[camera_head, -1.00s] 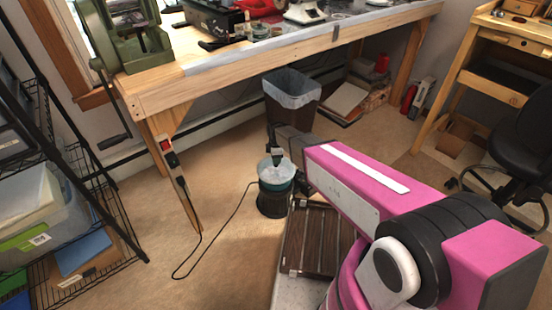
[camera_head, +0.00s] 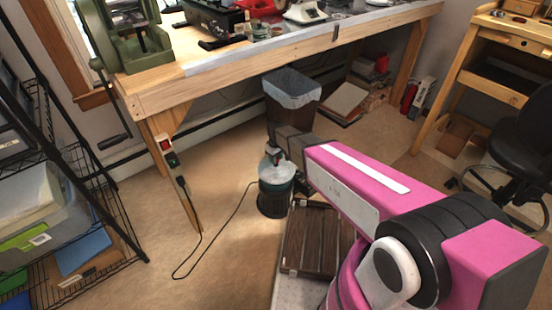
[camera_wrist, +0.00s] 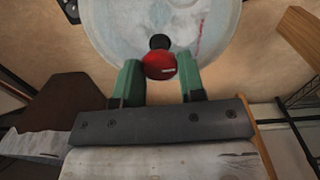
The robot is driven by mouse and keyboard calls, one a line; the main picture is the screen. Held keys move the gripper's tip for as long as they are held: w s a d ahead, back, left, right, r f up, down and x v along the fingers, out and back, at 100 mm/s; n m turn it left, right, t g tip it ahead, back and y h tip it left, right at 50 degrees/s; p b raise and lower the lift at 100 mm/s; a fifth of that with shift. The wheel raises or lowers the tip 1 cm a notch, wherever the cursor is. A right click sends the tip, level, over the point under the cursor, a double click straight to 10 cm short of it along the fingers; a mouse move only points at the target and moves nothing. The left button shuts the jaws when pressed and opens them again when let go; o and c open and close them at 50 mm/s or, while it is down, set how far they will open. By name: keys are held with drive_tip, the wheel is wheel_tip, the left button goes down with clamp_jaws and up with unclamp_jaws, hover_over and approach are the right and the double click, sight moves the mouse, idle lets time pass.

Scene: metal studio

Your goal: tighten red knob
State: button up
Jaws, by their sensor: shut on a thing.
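The red knob (camera_wrist: 158,66) shows in the wrist view, on a dark stem at the edge of a pale round lid (camera_wrist: 160,25). My gripper (camera_wrist: 161,75) has green fingers on either side of the knob and is shut on it. The left finger touches the knob; a gap seems to show at the right finger. In the head view, my gripper (camera_head: 273,155) is at the top of a teal and dark canister (camera_head: 274,200) standing on the floor. The knob cannot be made out there.
A wooden workbench (camera_head: 300,45) stands behind, with a grey-lined bin (camera_head: 291,90) under it. A black cable (camera_head: 228,232) runs from the canister to a power strip on the bench leg. A wire shelf (camera_head: 75,200) is at left, a black chair (camera_head: 525,130) at right.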

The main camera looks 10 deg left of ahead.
drive_tip(key=m, duration=0.4)
drive_tip(key=shift+m, duration=0.3)
drive_tip(key=m, duration=0.3)
drive_tip(key=shift+m, duration=0.3)
drive_tip(key=m, duration=0.4)
drive_tip(key=shift+m, duration=2.2)
drive_tip(key=o, duration=0.9)
drive_tip(key=shift+o, duration=0.2)
drive_tip(key=shift+r, duration=0.1)
